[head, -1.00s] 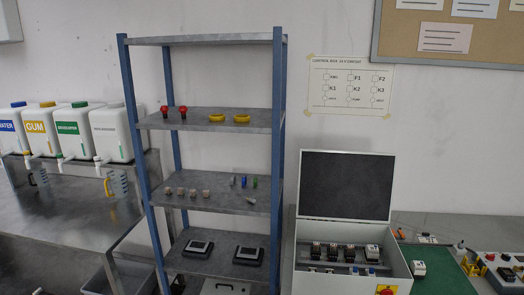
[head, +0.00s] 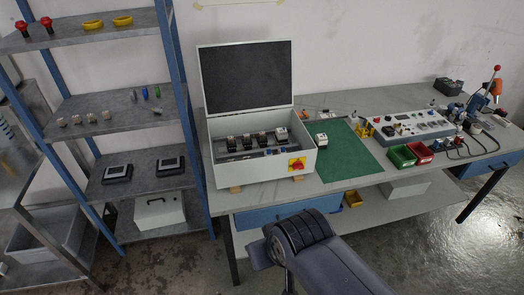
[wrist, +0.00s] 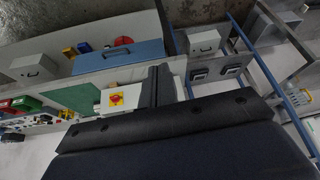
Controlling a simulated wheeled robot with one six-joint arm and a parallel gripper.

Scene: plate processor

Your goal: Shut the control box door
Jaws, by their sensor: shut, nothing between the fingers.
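The control box (head: 262,172) is a white case at the left end of the workbench. Its door (head: 247,75) stands open and upright at the back, with its dark inner face toward me. Several black and white devices sit in a row inside. A red and yellow rotary switch (head: 297,165) is on its front; it also shows in the wrist view (wrist: 117,99). My gripper (wrist: 158,75) is shut and empty in the wrist view, its dark fingers together beside the box's front. It is apart from the door, which I cannot make out in the wrist view.
A blue-legged shelf (head: 130,105) stands close to the left of the box. A green mat (head: 350,150), red and green bins (head: 411,154) and a control panel (head: 405,125) lie to the right. A blue drawer (head: 285,212) is under the bench top. Floor in front is open.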

